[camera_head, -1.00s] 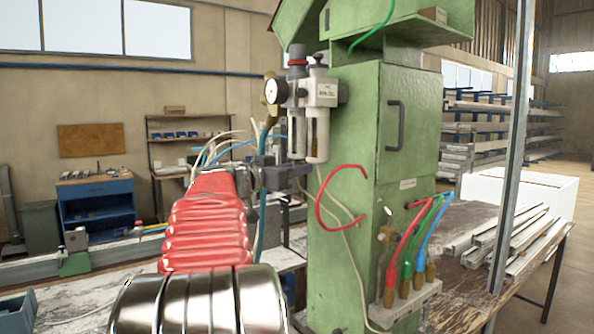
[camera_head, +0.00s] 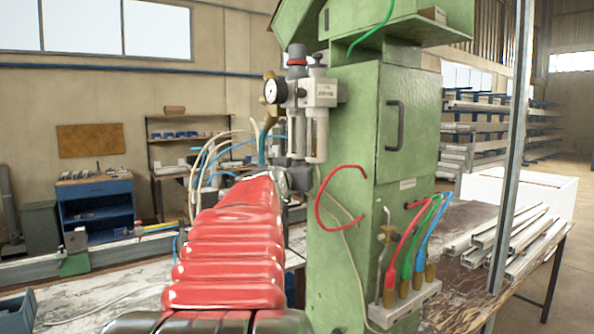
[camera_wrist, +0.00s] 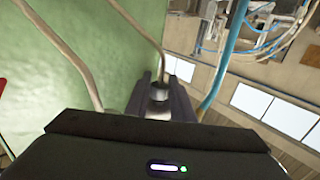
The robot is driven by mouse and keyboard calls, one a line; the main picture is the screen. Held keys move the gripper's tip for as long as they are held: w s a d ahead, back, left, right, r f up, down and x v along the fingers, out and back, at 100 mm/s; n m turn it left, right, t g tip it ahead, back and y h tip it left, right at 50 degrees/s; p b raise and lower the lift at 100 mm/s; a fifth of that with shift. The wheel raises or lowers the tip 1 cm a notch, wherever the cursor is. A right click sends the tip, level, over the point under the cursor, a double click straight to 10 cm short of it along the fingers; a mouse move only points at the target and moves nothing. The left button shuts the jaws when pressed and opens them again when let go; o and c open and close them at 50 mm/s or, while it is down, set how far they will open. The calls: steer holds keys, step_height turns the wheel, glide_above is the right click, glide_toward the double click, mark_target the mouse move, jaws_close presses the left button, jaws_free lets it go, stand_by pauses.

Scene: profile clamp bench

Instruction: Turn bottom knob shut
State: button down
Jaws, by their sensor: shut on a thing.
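The air filter-regulator unit (camera_head: 312,95) hangs on the left side of the green machine column, with a round gauge and two clear bowls (camera_head: 296,135). My gripper (camera_wrist: 160,84) is at the unit's lower end, close under the bowls. In the wrist view its two dark fingers stand on either side of the small metallic bottom knob (camera_wrist: 158,97) and are shut on it. In the head view my red-sleeved arm covers most of the gripper, and the knob is hidden. How far the knob is turned cannot be seen.
The green column (camera_head: 345,240) stands close to the right of my gripper. A red hose (camera_head: 340,190) loops in front of it. A beige hose (camera_wrist: 70,55) and a blue hose (camera_wrist: 222,60) run close beside the fingers. A workbench (camera_head: 90,290) lies at the left.

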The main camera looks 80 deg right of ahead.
steer(key=shift+n+t, duration=0.6)
steer(key=shift+t, duration=0.3)
steer(key=c, duration=1.5)
jaws_free()
steer(key=shift+c, duration=0.2)
steer(key=shift+a, duration=0.15)
steer(key=a, duration=0.7)
steer(key=shift+s, duration=0.15)
steer(key=shift+a+f, duration=0.1)
